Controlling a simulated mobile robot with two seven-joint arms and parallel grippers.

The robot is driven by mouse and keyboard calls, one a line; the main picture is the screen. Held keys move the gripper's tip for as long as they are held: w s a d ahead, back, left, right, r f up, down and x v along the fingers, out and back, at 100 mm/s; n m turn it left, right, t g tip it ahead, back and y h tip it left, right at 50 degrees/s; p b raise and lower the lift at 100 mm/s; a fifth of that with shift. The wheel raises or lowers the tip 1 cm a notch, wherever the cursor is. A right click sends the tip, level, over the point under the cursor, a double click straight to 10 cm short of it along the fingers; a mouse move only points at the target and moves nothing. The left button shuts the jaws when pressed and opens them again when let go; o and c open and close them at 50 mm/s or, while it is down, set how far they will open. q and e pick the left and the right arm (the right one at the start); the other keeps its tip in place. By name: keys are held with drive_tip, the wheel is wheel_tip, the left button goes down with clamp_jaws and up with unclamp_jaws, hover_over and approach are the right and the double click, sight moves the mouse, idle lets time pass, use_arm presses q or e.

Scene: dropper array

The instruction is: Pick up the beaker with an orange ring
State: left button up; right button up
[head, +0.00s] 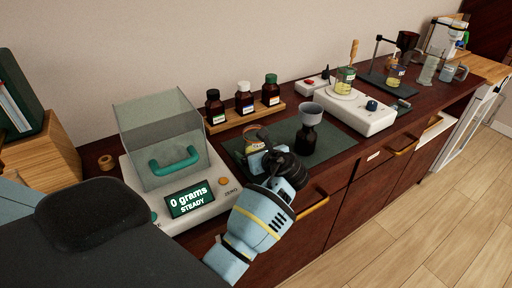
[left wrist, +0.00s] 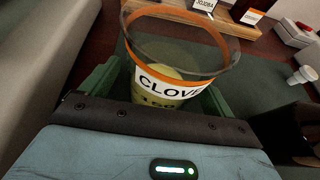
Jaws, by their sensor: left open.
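The beaker with an orange ring (left wrist: 165,82) is clear, has an orange band at its rim, a white label reading CLOVE and yellowish contents. It stands upright on the dark green mat. In the head view the beaker (head: 252,134) shows just beyond my left gripper (head: 262,158), which hides part of it. In the left wrist view the green fingers lie on either side of the beaker, open around its lower body. I cannot tell whether they touch it. My right gripper is not in view.
A dark bottle with a grey funnel (head: 308,130) stands right of the gripper on the mat (head: 338,142). A balance (head: 190,208) reading 0 grams is at left. Several brown bottles stand on a wooden rack (head: 228,123) behind. A white hotplate (head: 365,120) is further right.

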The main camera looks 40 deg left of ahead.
sight(251, 133)
use_arm(q)
drive_tip(key=c, duration=1.4)
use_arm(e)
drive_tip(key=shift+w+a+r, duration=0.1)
use_arm(q)
drive_tip(key=shift+o, duration=0.2)
drive_tip(key=shift+r, duration=0.25)
drive_tip(key=shift+r+p, duration=0.55)
drive_tip(key=shift+r, duration=2.15)
drive_tip(key=shift+r+p, duration=0.4)
drive_tip(key=shift+r, duration=1.7)
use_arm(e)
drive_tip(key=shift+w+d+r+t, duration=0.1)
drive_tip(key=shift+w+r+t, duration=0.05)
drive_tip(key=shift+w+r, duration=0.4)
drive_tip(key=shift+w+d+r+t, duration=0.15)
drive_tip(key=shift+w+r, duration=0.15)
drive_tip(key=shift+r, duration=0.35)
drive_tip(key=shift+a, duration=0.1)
use_arm(q)
drive_tip(key=shift+r, duration=0.15)
